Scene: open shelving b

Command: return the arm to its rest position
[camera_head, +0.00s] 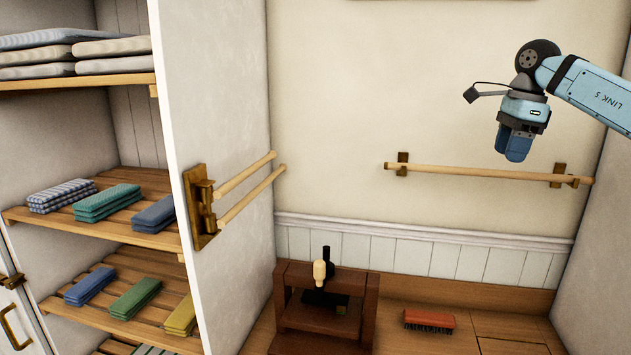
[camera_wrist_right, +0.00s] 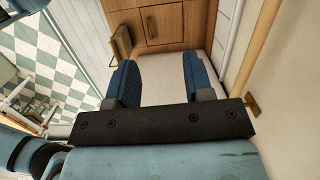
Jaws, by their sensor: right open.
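My right arm (camera_head: 590,90) comes in from the right edge of the head view, raised in front of the wall. Its right gripper (camera_head: 513,152) points down, above the wall rail and clear of it. In the right wrist view the two blue fingers of the gripper (camera_wrist_right: 156,80) stand apart with nothing between them. My left gripper shows in neither view.
A wooden wall rail (camera_head: 480,173) runs below the right gripper. A white partition (camera_head: 215,100) carries two short wooden bars (camera_head: 250,190). Shelves with folded cloths (camera_head: 105,202) stand at left. A wooden stool (camera_head: 310,318) and a red brush (camera_head: 429,321) are below.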

